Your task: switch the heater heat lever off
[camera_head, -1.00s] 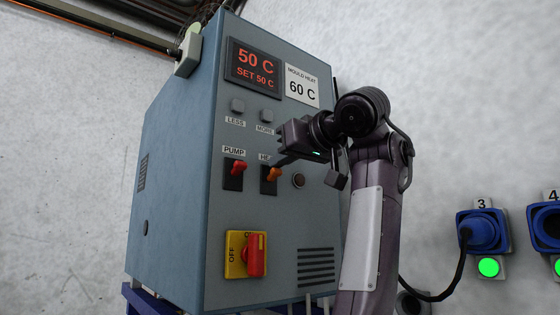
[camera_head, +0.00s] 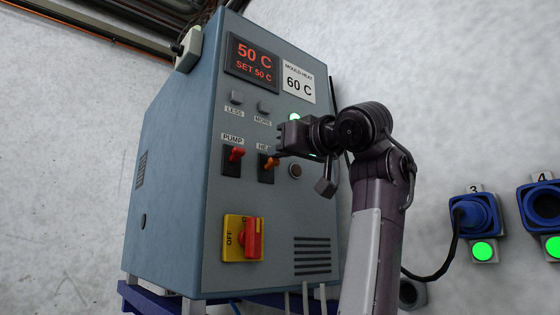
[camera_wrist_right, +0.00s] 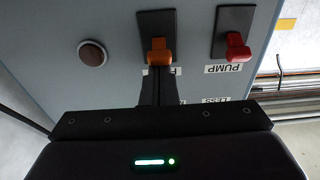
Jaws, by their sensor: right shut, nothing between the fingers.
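The heater (camera_head: 172,175) is a blue-grey cabinet with a control panel on its front. Its orange heat lever (camera_head: 270,163) sits on a dark plate beside the red pump lever (camera_head: 236,154). My right gripper (camera_head: 279,156) is shut, its fingertips at the heat lever from the label side. In the right wrist view the shut fingers (camera_wrist_right: 157,80) reach the orange lever (camera_wrist_right: 159,52), touching or nearly so; nothing is between them. The red lever (camera_wrist_right: 236,47) is clear of the fingers. My left gripper is not in view.
A red-and-yellow rotary switch (camera_head: 243,238) is below the levers. A dark round button (camera_head: 295,171) is right of the heat lever, close to my gripper. Blue sockets (camera_head: 474,217) are on the wall at right.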

